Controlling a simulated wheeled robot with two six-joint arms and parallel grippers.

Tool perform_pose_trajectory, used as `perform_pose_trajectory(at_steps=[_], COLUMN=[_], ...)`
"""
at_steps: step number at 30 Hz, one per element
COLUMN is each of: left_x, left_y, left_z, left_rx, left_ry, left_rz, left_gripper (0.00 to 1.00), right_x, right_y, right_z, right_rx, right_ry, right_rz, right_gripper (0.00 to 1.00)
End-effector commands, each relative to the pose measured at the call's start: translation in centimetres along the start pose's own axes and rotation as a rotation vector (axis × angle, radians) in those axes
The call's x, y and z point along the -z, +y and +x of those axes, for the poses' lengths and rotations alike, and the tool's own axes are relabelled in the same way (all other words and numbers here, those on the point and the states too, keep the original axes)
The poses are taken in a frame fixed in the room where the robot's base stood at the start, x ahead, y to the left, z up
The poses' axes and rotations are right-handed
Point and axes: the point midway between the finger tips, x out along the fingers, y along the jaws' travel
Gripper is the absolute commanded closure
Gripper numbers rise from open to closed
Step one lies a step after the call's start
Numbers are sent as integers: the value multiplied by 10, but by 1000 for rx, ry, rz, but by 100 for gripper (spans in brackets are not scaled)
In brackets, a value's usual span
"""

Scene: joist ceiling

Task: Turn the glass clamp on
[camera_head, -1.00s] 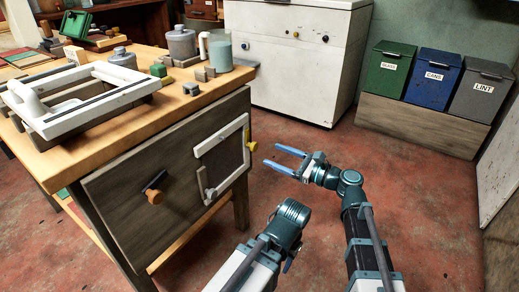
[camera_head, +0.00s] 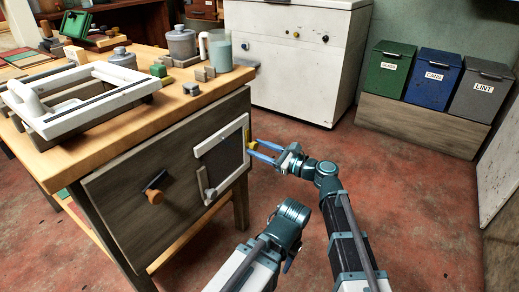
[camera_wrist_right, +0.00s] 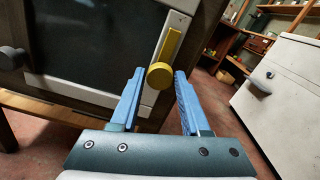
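A yellow turn lever (camera_head: 250,143), which looks like the clamp, sits on the right edge of the white frame (camera_head: 222,134) around a dark pane (camera_head: 222,158) on the bench's front panel. In the right wrist view the lever (camera_wrist_right: 168,44) leans, its round yellow knob at the lower end. My right gripper (camera_head: 252,148) is open at the lever. In its wrist view the two blue fingers (camera_wrist_right: 159,76) stand on either side of the knob, with gaps showing. Only links of my left arm show; its gripper is hidden.
The wooden bench top (camera_head: 190,102) holds a white frame fixture and jars. A white cabinet (camera_head: 290,75) and bins stand behind. The red floor at right is clear.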

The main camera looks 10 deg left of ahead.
Motion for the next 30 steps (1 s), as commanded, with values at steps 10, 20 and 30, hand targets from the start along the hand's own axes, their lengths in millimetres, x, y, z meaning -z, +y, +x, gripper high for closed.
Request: perform_pose_trajectory(at_steps=[10, 20, 30], left_x=[0, 0, 0], left_y=[0, 0, 0], left_z=[0, 0, 0], left_rx=[0, 0, 0], left_ry=[0, 0, 0], left_rz=[0, 0, 0], left_gripper=[50, 50, 50], right_x=[0, 0, 0], right_y=[0, 0, 0], right_z=[0, 0, 0], right_rx=[0, 0, 0], right_ry=[0, 0, 0], right_rz=[0, -74, -353], right_gripper=[100, 100, 100])
